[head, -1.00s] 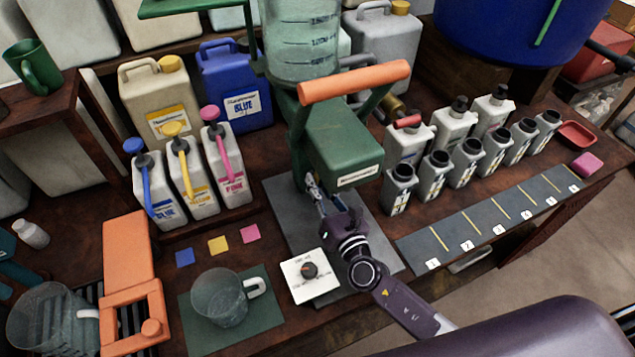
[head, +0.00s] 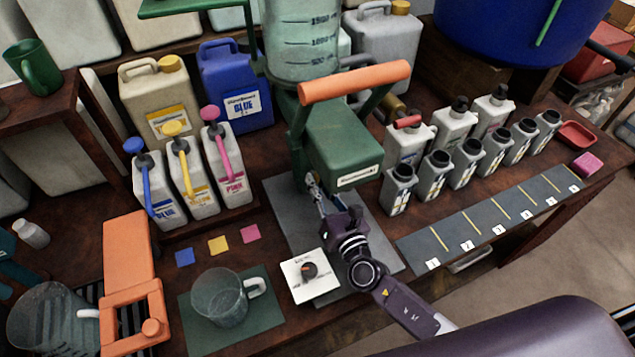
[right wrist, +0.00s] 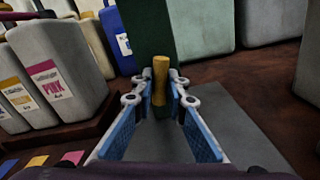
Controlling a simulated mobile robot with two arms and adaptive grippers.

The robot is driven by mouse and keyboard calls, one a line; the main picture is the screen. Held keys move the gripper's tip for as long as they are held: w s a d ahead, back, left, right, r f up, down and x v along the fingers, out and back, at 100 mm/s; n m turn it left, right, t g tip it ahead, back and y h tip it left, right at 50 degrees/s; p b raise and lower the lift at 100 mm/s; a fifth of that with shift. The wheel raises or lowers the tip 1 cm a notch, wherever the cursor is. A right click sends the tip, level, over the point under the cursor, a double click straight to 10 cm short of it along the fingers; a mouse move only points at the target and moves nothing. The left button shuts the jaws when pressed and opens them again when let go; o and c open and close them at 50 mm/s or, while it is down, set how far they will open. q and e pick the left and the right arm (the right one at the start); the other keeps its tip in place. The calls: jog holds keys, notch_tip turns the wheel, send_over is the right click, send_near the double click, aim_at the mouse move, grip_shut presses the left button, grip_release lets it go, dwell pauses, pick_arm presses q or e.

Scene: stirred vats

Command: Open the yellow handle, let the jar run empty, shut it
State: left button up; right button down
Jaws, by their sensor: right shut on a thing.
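The jar (head: 302,45) is a clear graduated vessel on top of the green machine (head: 343,145); its top is cut off by the picture edge, and I cannot tell its liquid level. The yellow handle (right wrist: 161,78) shows in the right wrist view as an upright yellow bar against the green housing. My right gripper (head: 314,183) is under the front of the machine in the head view. In the right wrist view its fingertips (right wrist: 160,100) are on both sides of the yellow handle, shut on it. The handle is hidden in the head view. My left gripper is not in view.
A clear jug (head: 220,300) stands on a green mat left of a white dial plate (head: 310,276). Blue, yellow and pink pump bottles (head: 187,180) stand left of the machine, several grey bottles (head: 465,165) right of it. An orange bar (head: 354,82) crosses above the machine.

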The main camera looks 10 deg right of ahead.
dwell(0.3)
jog(key=c, duration=1.1)
grip_release()
jog(key=s, duration=0.4)
jog(key=s+d, duration=0.1)
jog(key=s, duration=0.3)
jog(key=s+d, duration=0.1)
jog(key=s, duration=0.3)
jog(key=shift+d, duration=0.2)
jog(key=shift+w, duration=0.1)
jog(key=shift+c, duration=0.2)
